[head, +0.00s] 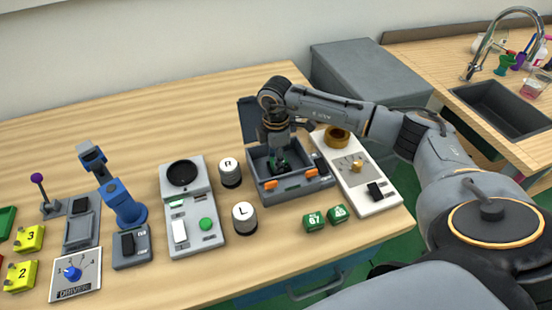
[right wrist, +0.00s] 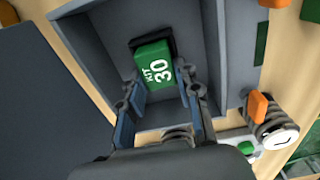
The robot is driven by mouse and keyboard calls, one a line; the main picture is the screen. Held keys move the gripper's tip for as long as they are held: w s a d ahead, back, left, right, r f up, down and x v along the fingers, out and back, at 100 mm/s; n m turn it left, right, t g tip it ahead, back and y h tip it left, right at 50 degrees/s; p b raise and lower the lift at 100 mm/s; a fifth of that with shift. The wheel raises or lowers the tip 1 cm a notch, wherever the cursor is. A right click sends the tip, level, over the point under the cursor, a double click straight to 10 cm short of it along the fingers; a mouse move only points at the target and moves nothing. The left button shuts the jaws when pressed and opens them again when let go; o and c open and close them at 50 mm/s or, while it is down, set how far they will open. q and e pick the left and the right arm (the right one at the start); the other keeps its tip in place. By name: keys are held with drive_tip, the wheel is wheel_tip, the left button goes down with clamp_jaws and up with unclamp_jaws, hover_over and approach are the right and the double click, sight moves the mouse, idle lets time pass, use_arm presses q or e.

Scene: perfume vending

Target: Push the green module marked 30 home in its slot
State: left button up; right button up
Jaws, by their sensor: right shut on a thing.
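The green module marked 30 (right wrist: 158,63) is inside an open grey box, with its far end in a dark slot (right wrist: 151,44) on the box floor. Whether it is fully seated I cannot tell. My right gripper (right wrist: 161,82) has a finger on either side of the module and is shut on it. In the head view, my right gripper (head: 279,156) reaches down into the grey box (head: 295,194), whose lid (head: 247,120) stands open. The module shows only as a small green patch there. My left gripper is not in view.
Two green modules, 67 (head: 314,219) and 45 (head: 338,213), lie in front of the box. Rollers marked R (head: 230,172) and L (head: 244,218) stand to its left. A white panel (head: 375,205) with a gold ring (head: 337,137) is close on its right.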

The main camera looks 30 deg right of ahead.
drive_tip(key=shift+s+a+f, duration=0.15)
drive_tip(key=shift+s+f, duration=0.15)
drive_tip(key=shift+f, duration=0.25)
drive_tip(key=o, duration=1.2)
drive_tip(key=shift+w+f, duration=0.1)
drive_tip(key=shift+w, duration=0.15)
drive_tip(key=shift+r, duration=0.2)
drive_tip(key=o, duration=0.6)
drive_tip(key=shift+w+r, duration=0.1)
drive_tip(key=shift+r, duration=0.05)
